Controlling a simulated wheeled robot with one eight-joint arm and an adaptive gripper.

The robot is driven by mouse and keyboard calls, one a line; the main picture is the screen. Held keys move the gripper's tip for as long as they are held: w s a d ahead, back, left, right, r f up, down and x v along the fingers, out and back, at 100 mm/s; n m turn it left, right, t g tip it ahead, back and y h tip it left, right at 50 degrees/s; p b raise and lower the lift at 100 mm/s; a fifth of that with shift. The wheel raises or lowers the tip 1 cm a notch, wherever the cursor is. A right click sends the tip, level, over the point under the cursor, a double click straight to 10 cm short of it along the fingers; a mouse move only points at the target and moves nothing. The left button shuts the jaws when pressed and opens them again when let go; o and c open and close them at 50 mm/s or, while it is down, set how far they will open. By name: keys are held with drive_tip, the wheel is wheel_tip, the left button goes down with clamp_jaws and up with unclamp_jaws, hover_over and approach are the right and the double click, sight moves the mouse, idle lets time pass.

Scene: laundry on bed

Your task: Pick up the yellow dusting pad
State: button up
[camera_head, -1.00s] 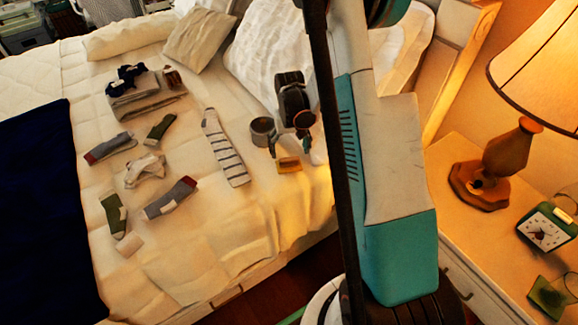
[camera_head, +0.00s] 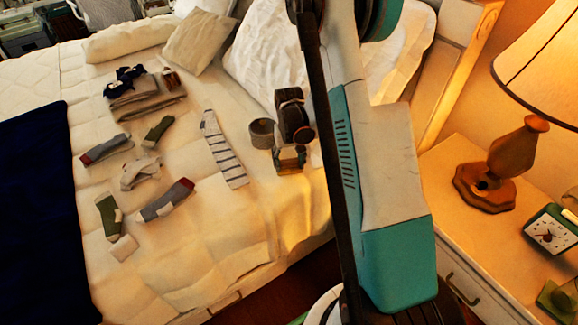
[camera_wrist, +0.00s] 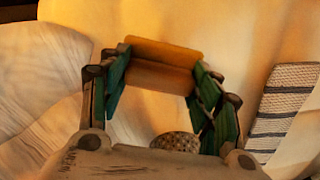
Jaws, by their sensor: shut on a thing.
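The yellow dusting pad (camera_wrist: 155,72) is a small orange-yellow folded piece. In the wrist view it lies between the two green fingertips of my gripper (camera_wrist: 162,62), which is shut on it. In the head view my gripper (camera_head: 290,160) is low over the bed's right side and mostly covers the pad. I cannot tell whether the pad still touches the bed.
A grey cup-like object (camera_head: 262,134) stands just left of my gripper on the bed (camera_head: 215,225). A striped sock (camera_head: 225,150) lies further left, with several socks beyond. A white pillow (camera_head: 262,55) is behind. A nightstand (camera_head: 450,215) with a lamp stands right.

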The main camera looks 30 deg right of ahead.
sight(289, 160)
wheel_tip(289, 160, up, 20)
drive_tip(key=p, duration=0.7)
